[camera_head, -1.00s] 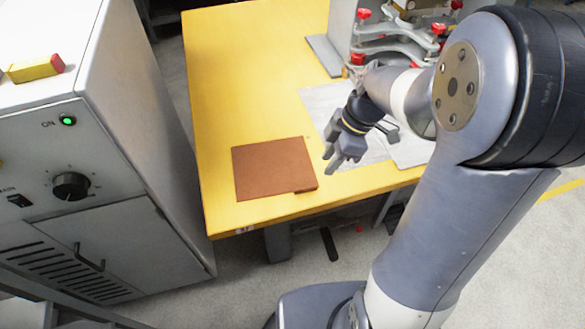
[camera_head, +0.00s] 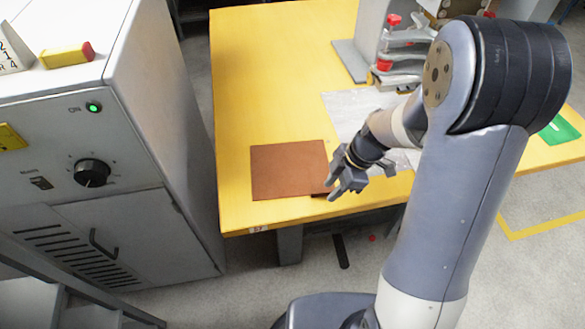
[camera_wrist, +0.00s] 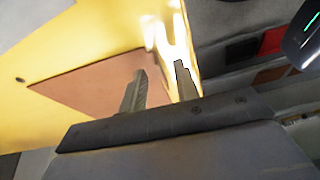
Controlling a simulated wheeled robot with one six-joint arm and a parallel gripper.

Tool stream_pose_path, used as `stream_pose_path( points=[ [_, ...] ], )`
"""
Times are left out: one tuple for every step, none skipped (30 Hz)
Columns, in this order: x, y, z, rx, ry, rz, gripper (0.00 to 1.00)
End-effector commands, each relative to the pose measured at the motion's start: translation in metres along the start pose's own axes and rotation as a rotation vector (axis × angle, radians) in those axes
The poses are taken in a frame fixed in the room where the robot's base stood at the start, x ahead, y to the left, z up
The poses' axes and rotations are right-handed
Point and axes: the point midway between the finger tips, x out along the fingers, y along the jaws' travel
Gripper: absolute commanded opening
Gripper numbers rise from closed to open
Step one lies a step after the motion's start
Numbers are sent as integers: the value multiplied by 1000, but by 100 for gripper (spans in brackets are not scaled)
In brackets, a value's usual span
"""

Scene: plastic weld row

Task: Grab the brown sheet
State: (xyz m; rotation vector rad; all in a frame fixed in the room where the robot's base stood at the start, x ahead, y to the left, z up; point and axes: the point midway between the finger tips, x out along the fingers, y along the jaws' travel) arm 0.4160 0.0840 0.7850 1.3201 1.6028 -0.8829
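The brown sheet (camera_head: 288,170) lies flat on the yellow table (camera_head: 240,90), close to its front edge. In the wrist view the brown sheet (camera_wrist: 95,82) spreads ahead and to the left of the fingers. My gripper (camera_head: 333,191) is at the sheet's right front corner and hides part of that corner. In the wrist view my gripper (camera_wrist: 158,82) has its two fingers apart with nothing seen between them but table and sheet edge. Whether a finger touches the sheet cannot be told.
A grey cabinet (camera_head: 150,150) with a knob and a green lamp stands left of the table. Pale sheets (camera_head: 345,105) lie right of the brown sheet. Red-tipped clamps (camera_head: 405,60) stand at the back right.

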Motion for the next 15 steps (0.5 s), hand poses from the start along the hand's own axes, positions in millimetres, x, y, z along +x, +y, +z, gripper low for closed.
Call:
stream_pose_path(
  points=[
    [6,0,0,0,1,-2,30],
    [8,0,0,0,1,-2,30],
    [10,0,0,0,0,0,30],
    [10,0,0,0,-1,0,30],
    [11,0,0,0,-1,1,30],
    [11,0,0,0,-1,2,30],
    [11,0,0,0,-1,2,30],
    [11,0,0,0,-1,2,30],
    [11,0,0,0,-1,2,30],
    [11,0,0,0,-1,1,30],
    [11,0,0,0,-1,1,28],
    [11,0,0,0,-1,1,24],
    [11,0,0,0,-1,1,22],
    [11,0,0,0,-1,1,19],
    [10,0,0,0,-1,1,16]
  ],
)
